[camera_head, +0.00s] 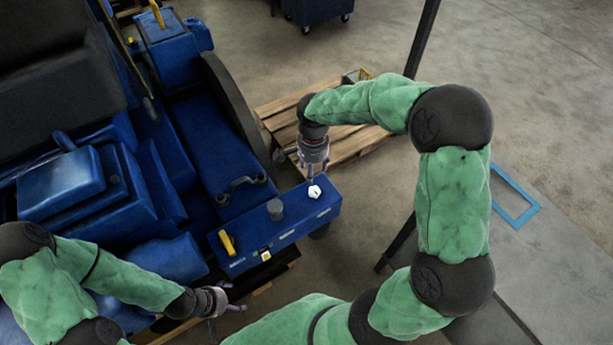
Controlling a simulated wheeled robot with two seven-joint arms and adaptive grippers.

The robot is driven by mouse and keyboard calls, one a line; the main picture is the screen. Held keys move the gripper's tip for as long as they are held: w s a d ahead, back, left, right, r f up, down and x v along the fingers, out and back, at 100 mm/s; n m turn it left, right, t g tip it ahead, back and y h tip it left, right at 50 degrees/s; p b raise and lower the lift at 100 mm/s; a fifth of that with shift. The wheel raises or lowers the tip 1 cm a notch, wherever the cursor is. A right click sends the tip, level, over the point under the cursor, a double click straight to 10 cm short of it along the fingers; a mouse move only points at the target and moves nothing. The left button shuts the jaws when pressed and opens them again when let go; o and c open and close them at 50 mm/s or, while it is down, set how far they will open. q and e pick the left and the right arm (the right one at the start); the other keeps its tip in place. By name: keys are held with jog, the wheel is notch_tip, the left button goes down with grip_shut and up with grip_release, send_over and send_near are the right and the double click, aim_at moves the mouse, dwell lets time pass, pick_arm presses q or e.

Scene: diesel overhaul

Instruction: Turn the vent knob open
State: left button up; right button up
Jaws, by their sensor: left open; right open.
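A dark grey round knob (275,209) and a yellow handle (227,243) are on the same box. No readable label shows which is the vent knob; the white one is under my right gripper. My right gripper (312,172) is open and points down at the white knob, its fingers close to it; contact cannot be told. My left gripper (236,297) is open and empty at the lower left, below the box's front side.
The blue diesel engine (215,145) fills the left side. A wooden pallet (285,105) lies on the floor behind the box. A dark post (424,38) stands at the upper middle. A blue frame outline (515,197) marks the floor at right. Open floor lies at the upper right.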

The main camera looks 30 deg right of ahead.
aim_at(313, 191)
jog(key=shift+s+f, duration=0.85)
jog(key=shift+s, duration=0.05)
jog(key=f, duration=0.7)
jog(key=shift+w+f, duration=0.4)
jog(key=shift+f, duration=0.35)
